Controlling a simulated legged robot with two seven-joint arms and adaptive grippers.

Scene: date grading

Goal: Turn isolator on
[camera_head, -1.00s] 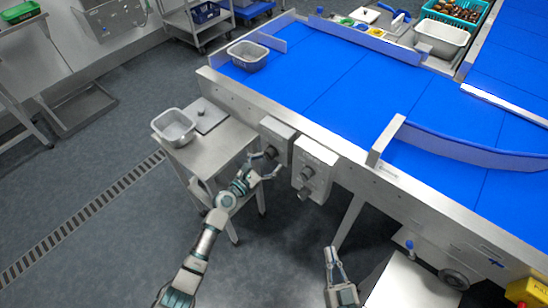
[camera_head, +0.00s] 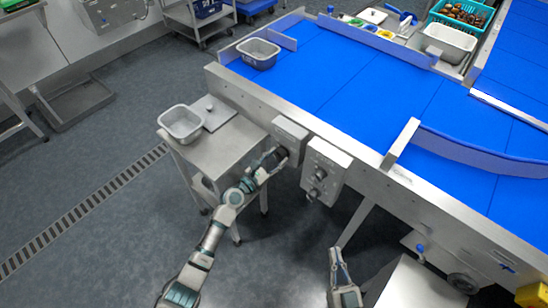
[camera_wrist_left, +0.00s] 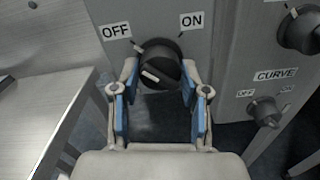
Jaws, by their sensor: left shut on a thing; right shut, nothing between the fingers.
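The isolator is a black rotary knob (camera_wrist_left: 160,66) on a grey box (camera_head: 290,140) on the conveyor's side. In the left wrist view it sits between an OFF label (camera_wrist_left: 116,31) at upper left and an ON label (camera_wrist_left: 191,20) at upper right. A pale mark on the knob lies on its left side, pointing roughly towards the OFF side. My left gripper (camera_head: 274,160) is shut on the knob, one finger on each side. In the head view the fingers mostly hide the knob. My right gripper (camera_head: 337,262) is shut and empty, low in the head view, away from the boxes.
A second control box (camera_head: 325,170) with knobs stands just right; its CURVE knob (camera_wrist_left: 265,112) shows in the left wrist view. A steel table (camera_head: 212,150) with a grey tub (camera_head: 181,122) is at left. The blue conveyor (camera_head: 350,85) lies behind.

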